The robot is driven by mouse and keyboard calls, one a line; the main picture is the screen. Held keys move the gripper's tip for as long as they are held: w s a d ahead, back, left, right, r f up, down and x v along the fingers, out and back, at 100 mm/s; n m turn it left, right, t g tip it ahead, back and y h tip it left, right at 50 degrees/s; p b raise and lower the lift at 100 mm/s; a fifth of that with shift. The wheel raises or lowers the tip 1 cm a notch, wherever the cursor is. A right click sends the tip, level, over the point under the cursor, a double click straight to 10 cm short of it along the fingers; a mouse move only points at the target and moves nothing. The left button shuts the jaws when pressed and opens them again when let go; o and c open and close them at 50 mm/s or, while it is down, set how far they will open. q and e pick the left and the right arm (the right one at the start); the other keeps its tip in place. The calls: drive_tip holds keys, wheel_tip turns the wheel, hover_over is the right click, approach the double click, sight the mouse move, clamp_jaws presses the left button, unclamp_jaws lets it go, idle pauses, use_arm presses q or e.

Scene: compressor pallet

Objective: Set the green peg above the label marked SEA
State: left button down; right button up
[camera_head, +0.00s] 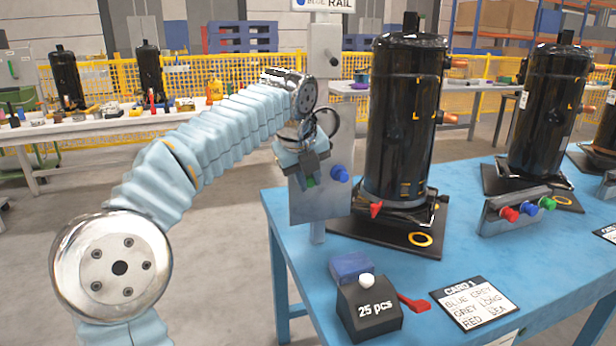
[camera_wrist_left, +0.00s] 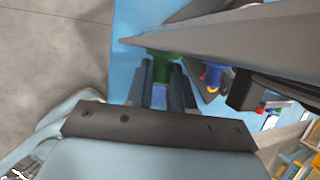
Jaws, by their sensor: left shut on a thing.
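My left gripper (camera_head: 311,178) is shut on the green peg (camera_head: 311,182) in front of the upright grey panel (camera_head: 322,204). The peg shows between the two fingers in the left wrist view (camera_wrist_left: 159,66). I cannot tell whether the peg touches the panel. A blue peg (camera_head: 339,173) sits on the panel just right of the gripper; a blue peg also shows in the left wrist view (camera_wrist_left: 211,77). My right gripper is not in view.
A black compressor (camera_head: 405,120) stands close right of the panel, with a red part (camera_head: 376,209) near its base. A small rack (camera_head: 516,210) holds red, blue and green pegs. A "25 pcs" box (camera_head: 370,318) and a card (camera_head: 474,301) lie on the blue table (camera_head: 440,272).

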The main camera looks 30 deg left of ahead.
use_arm(q)
drive_tip(key=shift+s+d, duration=0.1)
idle(0.4)
drive_tip(key=shift+s+d+b, duration=0.3)
drive_tip(key=shift+s+d, duration=0.65)
drive_tip(key=shift+d, duration=0.2)
drive_tip(key=shift+s+d+b, duration=0.3)
drive_tip(key=shift+s+d, duration=0.65)
drive_tip(key=shift+d, duration=0.15)
